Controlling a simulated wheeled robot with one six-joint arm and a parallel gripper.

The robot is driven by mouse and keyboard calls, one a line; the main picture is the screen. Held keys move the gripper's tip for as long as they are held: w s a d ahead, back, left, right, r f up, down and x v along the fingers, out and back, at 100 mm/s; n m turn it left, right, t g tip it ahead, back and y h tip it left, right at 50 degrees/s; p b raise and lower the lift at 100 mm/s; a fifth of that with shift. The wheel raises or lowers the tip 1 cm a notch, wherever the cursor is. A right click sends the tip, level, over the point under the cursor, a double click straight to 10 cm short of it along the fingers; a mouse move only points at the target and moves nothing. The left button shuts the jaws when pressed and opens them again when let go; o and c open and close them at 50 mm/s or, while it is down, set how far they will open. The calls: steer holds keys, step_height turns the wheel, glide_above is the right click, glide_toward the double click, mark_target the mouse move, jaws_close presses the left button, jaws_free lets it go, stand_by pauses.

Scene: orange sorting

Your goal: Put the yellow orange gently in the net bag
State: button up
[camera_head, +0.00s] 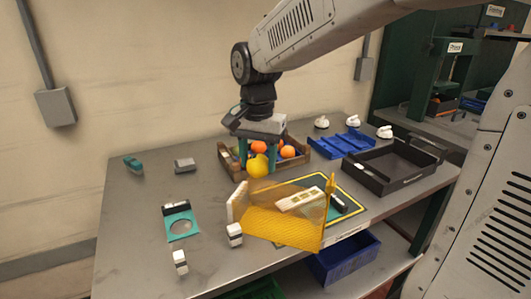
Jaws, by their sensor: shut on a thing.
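My gripper (257,160) points down over the front of the wooden crate. It is shut on the yellow orange (258,166), which sits between the teal fingers at the crate's front side. From this view I cannot tell how far the fruit is above the table. The yellow net bag (282,229) lies in front of the gripper, nearer the camera, with its mesh spread over the table and a pale block at its left end. The yellow orange is apart from the net bag.
The wooden crate (233,170) holds several orange fruits (287,151). A blue tray (342,143) and a black bin (390,168) stand to the right. A teal plate with a round hole (182,212) and small devices lie left. The table's left middle (135,215) is clear.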

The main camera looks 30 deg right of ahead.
mark_target(259, 176)
steer(key=shift+f, duration=2.5)
steer(key=shift+f, duration=0.1)
steer(key=shift+f, duration=3.15)
steer(key=o, duration=1.1)
steer(key=shift+c, duration=0.2)
steer(key=shift+r, duration=3.95)
